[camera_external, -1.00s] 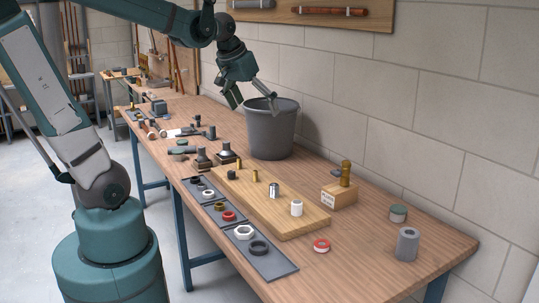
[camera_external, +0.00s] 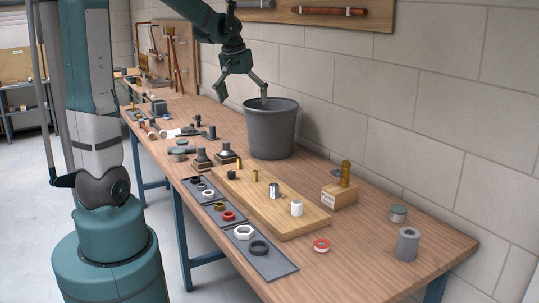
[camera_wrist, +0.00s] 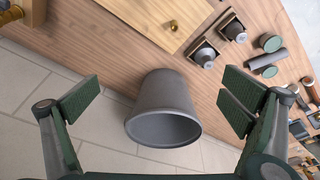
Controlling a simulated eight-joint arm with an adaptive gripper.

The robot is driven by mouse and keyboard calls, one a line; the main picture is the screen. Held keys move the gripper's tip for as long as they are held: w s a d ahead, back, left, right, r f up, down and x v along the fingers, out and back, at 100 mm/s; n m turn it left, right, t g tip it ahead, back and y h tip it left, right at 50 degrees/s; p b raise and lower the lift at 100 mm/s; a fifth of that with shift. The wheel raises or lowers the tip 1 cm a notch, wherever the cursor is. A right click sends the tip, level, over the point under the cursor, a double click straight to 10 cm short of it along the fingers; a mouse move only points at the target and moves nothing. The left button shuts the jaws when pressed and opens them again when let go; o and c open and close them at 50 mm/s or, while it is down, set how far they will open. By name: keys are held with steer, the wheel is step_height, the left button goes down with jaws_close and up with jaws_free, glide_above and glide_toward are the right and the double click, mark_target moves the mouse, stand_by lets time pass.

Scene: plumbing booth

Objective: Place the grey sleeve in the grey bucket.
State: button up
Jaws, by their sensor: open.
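The grey bucket (camera_external: 271,130) stands upright at the wall side of the bench. My gripper (camera_external: 243,92) is open and empty at the bucket's far left side, one finger overlapping the rim in the external view. In the wrist view the bucket (camera_wrist: 163,112) shows between and beyond the open fingers of my gripper (camera_wrist: 160,97). Its visible inside is plain grey, and I make out nothing in it, though part is hidden. A grey hollow cylinder (camera_external: 407,245), seemingly the grey sleeve, stands upright at the bench's near right, well away from my gripper.
A wooden board (camera_external: 267,205) with several small fittings lies before the bucket. Dark mats (camera_external: 262,262) with rings lie along the front edge.

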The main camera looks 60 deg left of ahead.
steer(key=a+f+n+g, duration=0.15)
steer(key=a+f, duration=0.25)
steer(key=a, duration=0.8)
steer(key=n+g+h, duration=0.1)
steer(key=n+h, duration=0.1)
steer(key=n, duration=0.3)
glide_above(182, 146)
steer(key=f, duration=1.8)
steer(key=shift+w+a+f, duration=0.15)
steer(key=shift+w+f, duration=0.05)
steer(key=shift+f, duration=0.05)
steer(key=shift+s+a+f, duration=0.1)
steer(key=shift+s+f, duration=0.05)
steer(key=shift+f, duration=0.15)
steer(key=shift+f, duration=1.15)
steer(key=shift+f, duration=0.15)
steer(key=shift+a+f, duration=0.1)
steer(key=shift+f, duration=2.35)
